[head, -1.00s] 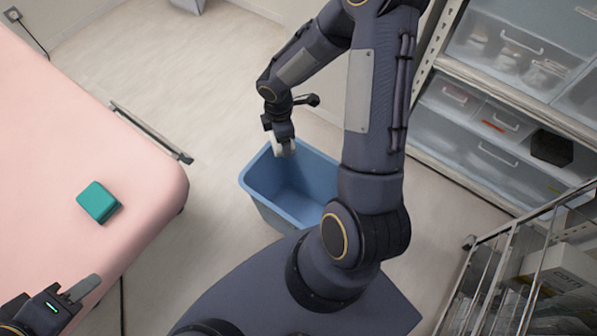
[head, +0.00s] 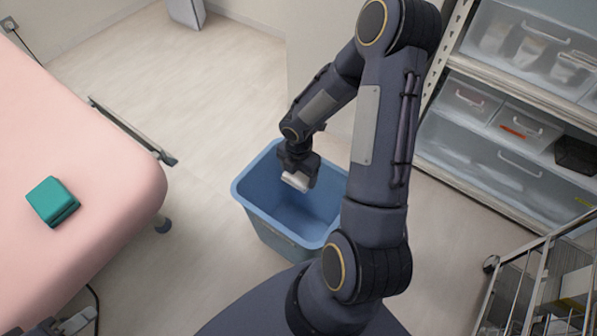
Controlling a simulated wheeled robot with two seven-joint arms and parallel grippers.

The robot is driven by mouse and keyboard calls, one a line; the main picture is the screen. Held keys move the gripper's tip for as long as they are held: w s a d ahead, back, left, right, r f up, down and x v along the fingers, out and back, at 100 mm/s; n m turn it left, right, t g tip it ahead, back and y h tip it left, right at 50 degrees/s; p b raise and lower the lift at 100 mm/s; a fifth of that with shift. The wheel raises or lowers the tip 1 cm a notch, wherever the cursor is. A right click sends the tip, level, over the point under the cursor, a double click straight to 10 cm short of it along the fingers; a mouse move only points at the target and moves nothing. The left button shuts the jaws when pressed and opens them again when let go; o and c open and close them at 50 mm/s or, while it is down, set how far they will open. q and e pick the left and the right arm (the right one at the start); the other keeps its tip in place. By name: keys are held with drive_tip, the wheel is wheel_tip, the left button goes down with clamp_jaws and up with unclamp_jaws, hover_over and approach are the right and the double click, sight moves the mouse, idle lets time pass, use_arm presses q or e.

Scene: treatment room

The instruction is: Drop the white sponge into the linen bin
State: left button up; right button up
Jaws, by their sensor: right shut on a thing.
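The linen bin (head: 262,222) is a blue open-topped tub on the floor in the middle of the head view. My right gripper (head: 297,177) points down over the bin's opening, near its back part. It is shut on the white sponge (head: 295,181), which shows as a small pale block at the fingertips. The jaws partly hide the sponge. I cannot tell exactly how high it is relative to the rim. My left gripper (head: 75,322) is at the bottom left edge, mostly cut off, so its jaws cannot be judged.
A pink treatment couch (head: 90,150) fills the left side, with a teal block (head: 52,202) on it and a metal rail (head: 130,132) along its edge. Shelving with clear drawers (head: 490,150) stands at right. A metal cart (head: 540,280) is at lower right. Floor is clear behind the bin.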

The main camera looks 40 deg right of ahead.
sight(298, 175)
drive_tip(key=shift+f+b, duration=0.45)
drive_tip(key=shift+f, duration=0.4)
use_arm(q)
drive_tip(key=shift+f, duration=0.8)
use_arm(e)
drive_tip(key=o, duration=1)
drive_tip(key=shift+r, duration=0.1)
wheel_tip(298, 175, up, 7)
drive_tip(key=p, duration=0.4)
use_arm(q)
wheel_tip(298, 175, up, 4)
drive_tip(key=shift+f, duration=0.1)
use_arm(e)
drive_tip(key=shift+r, duration=0.35)
